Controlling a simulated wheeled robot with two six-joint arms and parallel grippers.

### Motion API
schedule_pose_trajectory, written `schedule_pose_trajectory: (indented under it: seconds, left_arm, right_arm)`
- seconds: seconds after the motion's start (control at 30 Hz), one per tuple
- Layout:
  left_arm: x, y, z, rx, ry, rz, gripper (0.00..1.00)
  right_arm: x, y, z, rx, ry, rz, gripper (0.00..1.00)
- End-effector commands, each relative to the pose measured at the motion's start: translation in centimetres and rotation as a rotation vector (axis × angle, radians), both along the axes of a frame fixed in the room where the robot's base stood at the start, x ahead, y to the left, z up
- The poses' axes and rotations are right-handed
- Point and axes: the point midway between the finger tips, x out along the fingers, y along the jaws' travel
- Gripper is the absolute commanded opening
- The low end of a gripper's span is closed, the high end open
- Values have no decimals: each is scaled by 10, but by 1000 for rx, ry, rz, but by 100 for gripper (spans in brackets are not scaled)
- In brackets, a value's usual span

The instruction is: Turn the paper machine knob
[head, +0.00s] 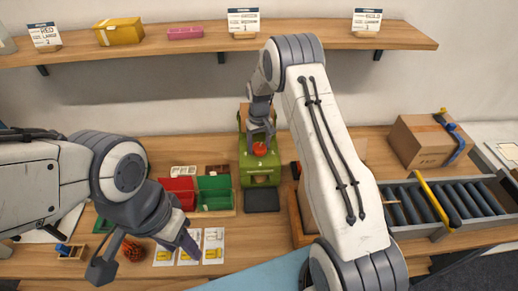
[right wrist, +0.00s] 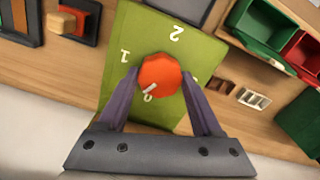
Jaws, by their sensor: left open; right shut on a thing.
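The green paper machine (head: 260,168) stands on the table near the middle of the head view, with a red knob (head: 259,149) on it. In the right wrist view the orange-red knob (right wrist: 160,78) sits among white numbers on the green face (right wrist: 136,40). Its white mark points down, near the 0; 1 and 2 also show. My right gripper (right wrist: 165,90) is shut on the knob, one finger on each side; it also shows in the head view (head: 259,138). My left gripper (head: 147,258) is open and apparently empty, at the lower left above the table.
A red bin (head: 178,184) and a green bin (head: 214,182) stand left of the machine. White cards (head: 214,236) lie near my left gripper. A cardboard box (head: 425,140) and a roller conveyor (head: 440,203) are at the right. A wooden shelf (head: 200,47) runs along the back wall.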

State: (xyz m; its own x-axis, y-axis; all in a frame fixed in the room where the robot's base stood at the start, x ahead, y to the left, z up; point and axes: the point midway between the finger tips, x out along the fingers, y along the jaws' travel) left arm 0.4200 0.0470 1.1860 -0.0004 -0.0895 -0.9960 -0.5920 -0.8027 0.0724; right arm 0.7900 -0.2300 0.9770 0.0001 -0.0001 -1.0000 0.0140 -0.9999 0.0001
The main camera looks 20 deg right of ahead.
Motion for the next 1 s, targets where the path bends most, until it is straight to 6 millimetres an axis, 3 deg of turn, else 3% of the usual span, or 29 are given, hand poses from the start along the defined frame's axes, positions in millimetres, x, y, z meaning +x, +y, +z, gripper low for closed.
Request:
schedule_pose_trajectory:
  seconds: [0.4, 1.0]
  left_arm:
    - [0, 0, -21, 0, 0, -1, 50]
    - [0, 0, -36, 0, 0, -2, 50]
  right_arm:
    - [0, 1, -1, 1, 1, -396, 11]
    - [0, 1, 0, 1, 2, -911, 11]
